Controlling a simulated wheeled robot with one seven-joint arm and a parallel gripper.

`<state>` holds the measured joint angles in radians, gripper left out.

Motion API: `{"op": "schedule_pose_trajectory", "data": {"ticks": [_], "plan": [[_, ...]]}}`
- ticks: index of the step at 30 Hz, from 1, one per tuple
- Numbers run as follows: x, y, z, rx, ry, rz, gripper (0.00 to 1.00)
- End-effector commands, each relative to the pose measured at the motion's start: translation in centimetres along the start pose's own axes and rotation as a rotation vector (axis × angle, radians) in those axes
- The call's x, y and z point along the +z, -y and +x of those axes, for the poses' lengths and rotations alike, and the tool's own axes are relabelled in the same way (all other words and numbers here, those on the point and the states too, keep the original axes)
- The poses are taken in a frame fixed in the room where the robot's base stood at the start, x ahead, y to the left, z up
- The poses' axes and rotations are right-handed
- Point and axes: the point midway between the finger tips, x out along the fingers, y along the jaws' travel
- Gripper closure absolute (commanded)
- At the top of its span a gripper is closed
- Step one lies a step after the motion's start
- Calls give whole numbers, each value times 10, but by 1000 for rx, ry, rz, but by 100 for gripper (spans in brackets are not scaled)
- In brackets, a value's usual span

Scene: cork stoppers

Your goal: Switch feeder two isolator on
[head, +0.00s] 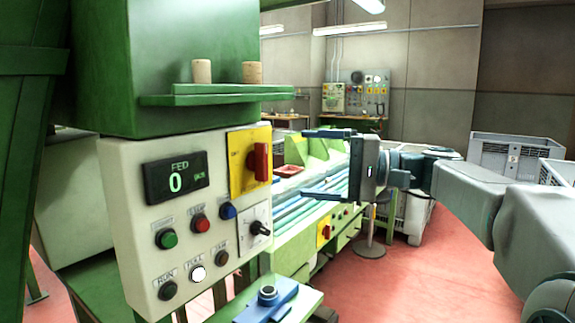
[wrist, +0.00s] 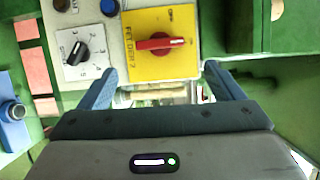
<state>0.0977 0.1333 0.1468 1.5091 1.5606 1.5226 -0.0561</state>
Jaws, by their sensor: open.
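The feeder two isolator is a red rotary handle (head: 261,162) on a yellow plate (head: 238,150), at the upper right of the pale control panel. The handle stands upright in the head view. In the wrist view the handle (wrist: 160,43) lies crosswise on the plate (wrist: 150,72), which is marked FEEDER 2. The small position marks are too blurred to read. My gripper (head: 312,164) is open and empty, to the right of the handle and apart from it, fingers pointing toward the panel. In the wrist view the fingertips (wrist: 160,72) spread either side of the plate's lower edge.
A black selector knob (head: 260,229) and several push-buttons (head: 198,224) sit near the isolator. A display (head: 176,178) reads 0. Two corks (head: 202,71) stand on a green shelf (head: 215,98) above. Another red switch on yellow (head: 325,232) is on the machine behind.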

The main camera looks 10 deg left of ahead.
Motion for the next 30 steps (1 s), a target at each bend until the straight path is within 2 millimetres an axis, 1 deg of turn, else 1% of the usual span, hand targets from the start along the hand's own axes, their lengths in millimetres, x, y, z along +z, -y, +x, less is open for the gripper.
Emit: {"op": "schedule_pose_trajectory", "data": {"ticks": [1, 6, 9, 12, 16, 23, 25, 28, 29, 30], "plan": [[-1, 0, -13, 0, -5, 0, 13], [0, 0, -44, 0, -3, 1, 13], [0, 0, -55, 0, -1, 1, 13], [0, 0, -62, 0, 0, 1, 13], [1, 0, -64, 0, 1, 1, 13], [1, 0, -64, 3, 0, 2, 13], [3, -3, -62, 24, -7, 9, 13], [10, -17, -57, 110, -36, 38, 13], [14, -24, -56, 150, -48, 50, 13], [20, -35, -55, 213, -69, 67, 13]]}}
